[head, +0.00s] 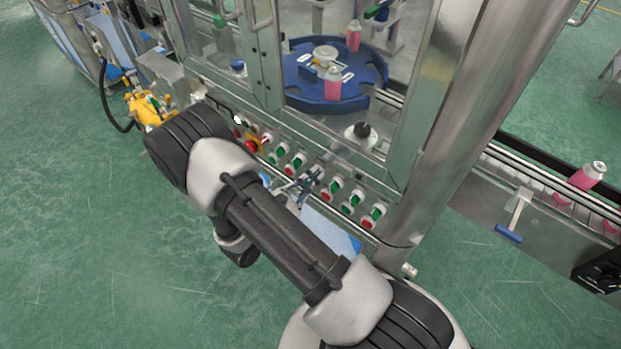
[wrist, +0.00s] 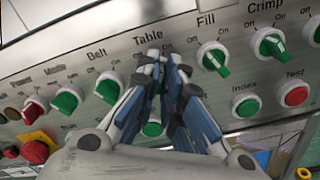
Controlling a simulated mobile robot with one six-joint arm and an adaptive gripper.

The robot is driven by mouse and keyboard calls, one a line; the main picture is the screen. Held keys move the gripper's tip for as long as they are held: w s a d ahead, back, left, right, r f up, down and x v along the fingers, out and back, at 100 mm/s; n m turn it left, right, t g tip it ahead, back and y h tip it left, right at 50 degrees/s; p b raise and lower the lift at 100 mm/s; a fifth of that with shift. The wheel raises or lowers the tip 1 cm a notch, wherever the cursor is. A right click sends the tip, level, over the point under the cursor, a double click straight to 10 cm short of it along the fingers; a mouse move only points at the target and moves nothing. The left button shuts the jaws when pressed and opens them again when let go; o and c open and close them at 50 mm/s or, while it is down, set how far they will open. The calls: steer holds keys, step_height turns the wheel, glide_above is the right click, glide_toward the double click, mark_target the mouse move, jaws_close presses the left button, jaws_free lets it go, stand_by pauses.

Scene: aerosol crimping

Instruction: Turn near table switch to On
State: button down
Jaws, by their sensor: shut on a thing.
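The control panel (wrist: 190,25) fills the wrist view, with a row of rotary switches under printed labels. The Table label (wrist: 147,40) sits directly above my gripper (wrist: 165,60), with Off and On marks by the fingertips. My gripper is shut on the Table switch, its blue-grey fingers to either side. The knob is almost wholly hidden by them, so I cannot tell its angle. In the head view my gripper (head: 305,180) is at the panel front, partly hidden by my arm.
The green Belt knob (wrist: 108,90) is just left of my fingers and the green Fill knob (wrist: 213,60) just right. A green button (wrist: 152,128) shows between the fingers. A red emergency button (wrist: 35,152) is lower left. Glass doors and a blue turntable (head: 300,98) stand behind the panel.

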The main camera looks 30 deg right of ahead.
stand_by(0.4)
steer(key=c, duration=1.7)
jaws_free()
steer(key=v, duration=1.2)
steer(key=shift+r, duration=0.1)
